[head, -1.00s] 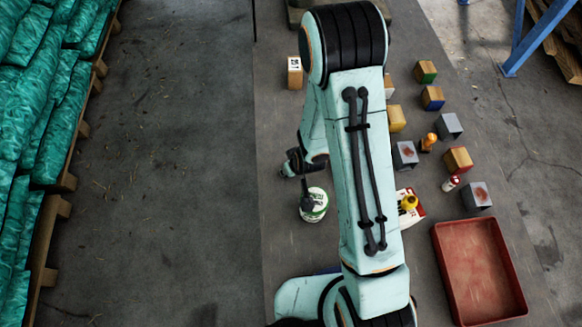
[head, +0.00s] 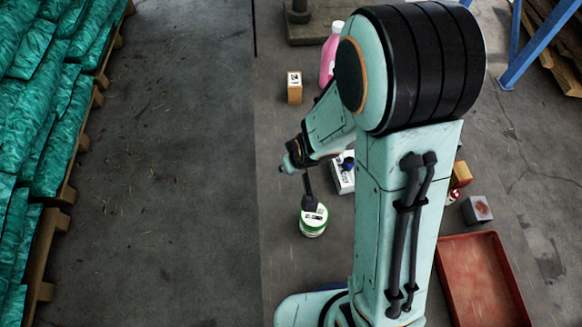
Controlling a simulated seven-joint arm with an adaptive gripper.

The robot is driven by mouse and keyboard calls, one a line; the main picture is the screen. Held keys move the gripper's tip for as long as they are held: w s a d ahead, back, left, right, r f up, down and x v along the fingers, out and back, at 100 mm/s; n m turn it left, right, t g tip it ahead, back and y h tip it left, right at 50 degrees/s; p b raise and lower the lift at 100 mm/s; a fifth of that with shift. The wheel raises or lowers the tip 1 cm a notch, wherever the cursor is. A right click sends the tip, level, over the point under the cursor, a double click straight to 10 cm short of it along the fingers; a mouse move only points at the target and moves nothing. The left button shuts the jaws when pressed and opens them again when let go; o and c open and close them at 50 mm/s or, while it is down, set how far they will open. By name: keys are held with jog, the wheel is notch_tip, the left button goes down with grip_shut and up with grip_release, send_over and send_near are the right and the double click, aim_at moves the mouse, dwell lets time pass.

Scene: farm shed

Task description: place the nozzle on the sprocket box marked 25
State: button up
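My gripper (head: 313,207) is small and dark here, pointing down over a white and green tub (head: 312,229). I cannot tell whether it touches the tub, nor whether its fingers are open or hold anything. A small tan box (head: 294,93) with a black-marked white label stands further back; its number is too small to read surely. A white box (head: 343,182) with a dark blue item (head: 347,163) at its top stands right of my wrist, partly hidden by my arm. I cannot identify the nozzle or the box marked 25 with certainty.
A pink bottle (head: 329,62) stands behind my arm. At right are an orange and brown block (head: 461,174), a grey block (head: 477,210) and a red tray (head: 440,270). Green sacks (head: 50,100) on pallets line the left. The floor between is clear.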

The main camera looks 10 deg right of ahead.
jog(key=shift+s+r, duration=0.4)
jog(key=shift+r, duration=0.2)
jog(key=w+d+r+m, duration=0.1)
jog(key=w+d+r, duration=0.1)
jog(key=w+r, duration=0.5)
jog(key=w+d+r, duration=0.2)
jog(key=w+r, duration=0.2)
jog(key=w, duration=0.6)
send_near(293, 76)
jog(key=shift+w+a+f, duration=0.2)
jog(key=shift+a+f, duration=0.05)
jog(key=shift+f, duration=0.2)
jog(key=shift+w+a+f, duration=0.2)
jog(key=shift+a+f, duration=0.1)
jog(key=shift+f, duration=0.1)
jog(key=shift+w+f, duration=0.75)
jog(key=shift+f, duration=1.45)
jog(key=shift+f, duration=0.1)
